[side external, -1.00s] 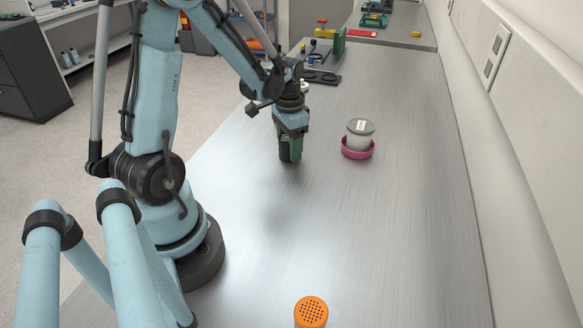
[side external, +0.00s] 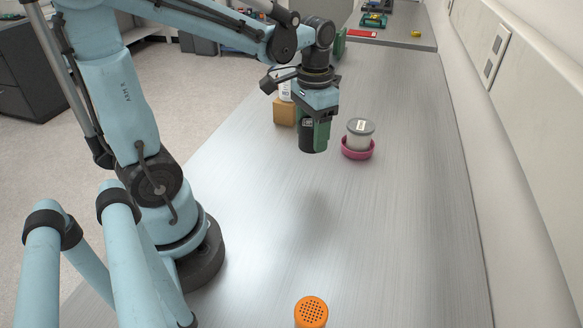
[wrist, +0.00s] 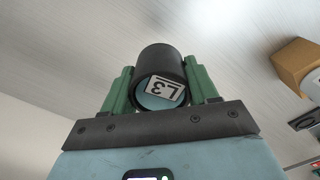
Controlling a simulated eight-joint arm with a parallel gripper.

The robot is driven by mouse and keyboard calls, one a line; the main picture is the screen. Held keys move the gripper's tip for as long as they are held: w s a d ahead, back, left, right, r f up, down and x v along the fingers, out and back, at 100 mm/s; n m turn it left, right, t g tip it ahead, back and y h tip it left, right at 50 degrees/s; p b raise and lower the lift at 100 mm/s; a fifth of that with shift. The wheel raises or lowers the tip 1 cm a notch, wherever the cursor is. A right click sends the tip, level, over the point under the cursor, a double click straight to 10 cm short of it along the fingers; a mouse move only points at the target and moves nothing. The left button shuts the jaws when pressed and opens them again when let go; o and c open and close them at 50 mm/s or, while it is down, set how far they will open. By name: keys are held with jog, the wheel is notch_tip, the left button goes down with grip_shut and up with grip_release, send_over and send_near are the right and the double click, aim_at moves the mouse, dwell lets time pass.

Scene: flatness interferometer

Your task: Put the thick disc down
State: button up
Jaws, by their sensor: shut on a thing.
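In the side external view my gripper (side external: 314,136) hangs over the bench, with the dark disc (side external: 308,138) pointing down. The disc appears to be held clear of the bench top, but the exact gap is hard to tell. The fingers hide part of its sides.
A tan box (side external: 285,112) is behind to the left. An orange perforated-top container (side external: 311,312) stands at the front. The bench (side external: 390,230) between is clear.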

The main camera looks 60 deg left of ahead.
jog(key=shift+s+d+r, duration=0.1)
jog(key=shift+d+r, duration=0.1)
jog(key=shift+s+a+r+n, duration=0.1)
jog(key=shift+s+a+n, duration=0.1)
jog(key=shift+n, duration=0.4)
jog(key=s+a+n, duration=0.8)
jog(key=n, duration=0.6)
send_over(227, 154)
notch_tip(227, 154, down, 7)
jog(key=shift+d+r, duration=0.1)
jog(key=shift+r, duration=0.05)
jog(key=shift+f, duration=2)
jog(key=shift+f, duration=0.2)
jog(key=o, duration=1.3)
